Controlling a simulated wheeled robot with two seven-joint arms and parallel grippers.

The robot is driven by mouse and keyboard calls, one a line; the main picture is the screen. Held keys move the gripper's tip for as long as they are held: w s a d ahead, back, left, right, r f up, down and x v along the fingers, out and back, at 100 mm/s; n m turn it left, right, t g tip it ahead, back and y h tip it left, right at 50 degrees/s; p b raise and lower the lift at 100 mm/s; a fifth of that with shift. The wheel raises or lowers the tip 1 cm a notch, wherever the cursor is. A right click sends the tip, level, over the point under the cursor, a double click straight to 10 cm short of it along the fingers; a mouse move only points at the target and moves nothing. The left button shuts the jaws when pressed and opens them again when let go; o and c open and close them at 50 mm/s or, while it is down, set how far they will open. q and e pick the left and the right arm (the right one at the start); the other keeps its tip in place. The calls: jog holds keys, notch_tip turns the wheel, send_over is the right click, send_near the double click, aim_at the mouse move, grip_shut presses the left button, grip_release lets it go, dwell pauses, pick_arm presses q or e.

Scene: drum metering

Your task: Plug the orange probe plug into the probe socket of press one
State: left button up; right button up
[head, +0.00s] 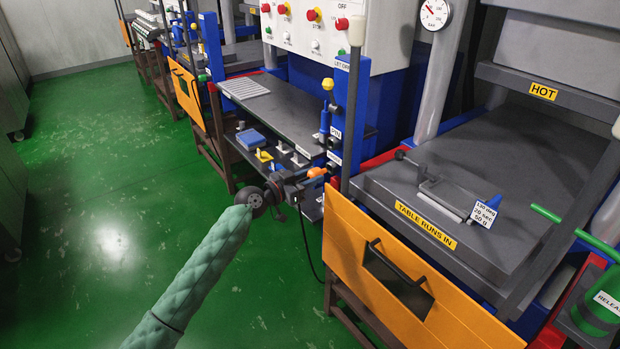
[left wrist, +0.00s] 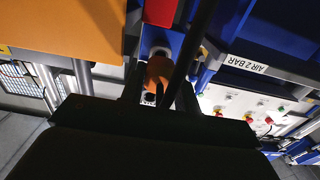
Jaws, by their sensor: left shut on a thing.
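The orange probe plug (head: 317,172) is at the tip of my left gripper (head: 306,179), beside the blue post (head: 347,110) of the press. My left gripper is shut on it. In the left wrist view the orange plug (left wrist: 158,74) sits between the dark fingers (left wrist: 158,96), facing a blue surface with a pale round spot just beyond it. I cannot tell whether the plug touches or has entered a socket; the gripper hides the contact. A thin black cable hangs below the gripper. My right gripper is not in view.
The press with the orange front panel (head: 350,240) and HOT label (head: 543,91) stands right of the gripper. A dark shelf (head: 275,112) and a lower shelf with a blue box (head: 250,139) are behind it. The green floor (head: 90,200) at left is clear.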

aim_at(309, 178)
pick_arm(q)
jog(key=shift+b, duration=0.9)
dwell(0.8)
jog(key=shift+b+x, duration=0.8)
jog(key=shift+x, duration=0.8)
dwell(0.4)
jog(key=o, duration=1.2)
jog(key=b+v, duration=0.1)
jog(key=v, duration=0.5)
jog(key=shift+s+a+f, duration=0.1)
jog(key=shift+a, duration=0.05)
jog(key=shift+s+a, duration=0.4)
jog(key=shift+a, duration=0.15)
